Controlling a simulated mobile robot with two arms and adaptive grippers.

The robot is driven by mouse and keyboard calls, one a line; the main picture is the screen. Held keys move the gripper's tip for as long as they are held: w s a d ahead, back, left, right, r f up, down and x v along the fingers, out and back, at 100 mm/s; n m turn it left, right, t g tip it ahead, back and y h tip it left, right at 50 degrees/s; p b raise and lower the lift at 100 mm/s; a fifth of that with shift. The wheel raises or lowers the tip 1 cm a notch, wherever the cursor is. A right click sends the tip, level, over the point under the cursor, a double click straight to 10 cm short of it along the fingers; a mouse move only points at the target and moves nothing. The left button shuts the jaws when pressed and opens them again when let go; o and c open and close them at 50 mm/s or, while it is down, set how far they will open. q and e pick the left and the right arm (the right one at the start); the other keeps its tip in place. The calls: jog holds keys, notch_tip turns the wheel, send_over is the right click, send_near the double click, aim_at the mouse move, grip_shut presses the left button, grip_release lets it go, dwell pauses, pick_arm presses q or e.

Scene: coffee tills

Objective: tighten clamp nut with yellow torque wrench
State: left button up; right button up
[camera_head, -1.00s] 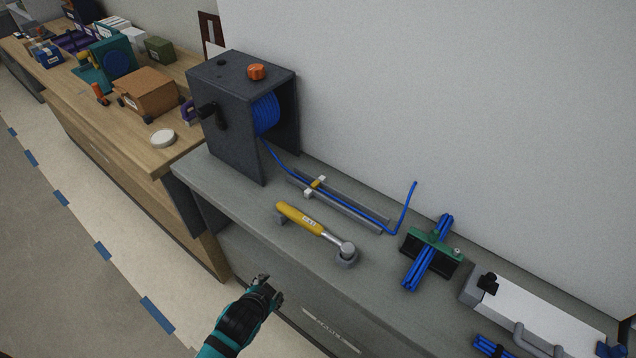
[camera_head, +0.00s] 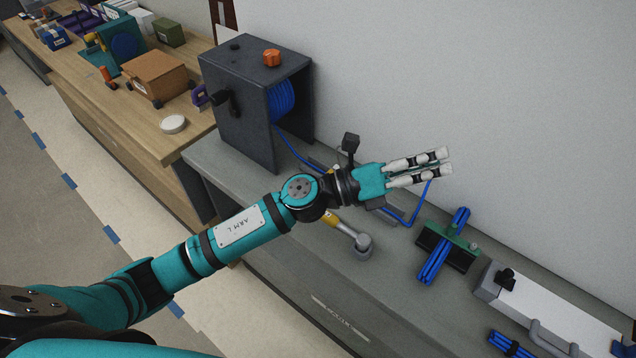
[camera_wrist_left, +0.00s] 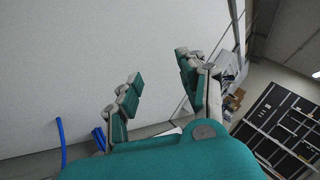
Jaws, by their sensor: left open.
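The yellow torque wrench (camera_head: 338,224) lies on the grey bench. My left arm hides most of its handle; its steel head (camera_head: 363,243) shows. The green clamp (camera_head: 449,246) sits on the bench to the right, around a bundle of blue tubes (camera_head: 432,268); a small light knob (camera_head: 474,246), perhaps its nut, shows at its right end. My left gripper (camera_head: 449,161) is open and empty, raised over the back of the bench near the wall, fingers pointing right. In the left wrist view its fingers (camera_wrist_left: 152,88) are apart with nothing between them. My right gripper is not in view.
A dark box with a blue coil (camera_head: 284,101) stands at the bench's left. A blue tube (camera_head: 407,221) runs along the bench and bends up. A white unit with a handle (camera_head: 550,310) is at the right. The wooden bench (camera_head: 105,105) holds boxes.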

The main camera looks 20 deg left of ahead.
pick_arm(q)
notch_tip(320, 180, down, 3)
jog(key=s+d+m+g, duration=0.2)
jog(key=m+g, duration=0.4)
jog(key=m, duration=0.1)
jog(key=m+g+y, duration=0.4)
jog(key=m+y, duration=0.8)
jog(key=y, duration=0.4)
send_near(329, 221)
jog(key=shift+w+a+f, duration=0.8)
jog(key=shift+w+a, duration=0.15)
jog(key=shift+w, duration=0.1)
jog(key=b+x, duration=0.3)
jog(key=x, duration=0.3)
jog(key=shift+s+d+f, duration=0.15)
jog(key=shift+d+f, duration=0.05)
jog(key=shift+f, duration=0.1)
jog(key=shift+d+f+b, duration=0.2)
jog(key=shift+f+b, duration=0.45)
jog(key=shift+b, duration=0.05)
jog(key=shift+r, duration=0.1)
jog(key=shift+c, duration=1.1)
grip_shut()
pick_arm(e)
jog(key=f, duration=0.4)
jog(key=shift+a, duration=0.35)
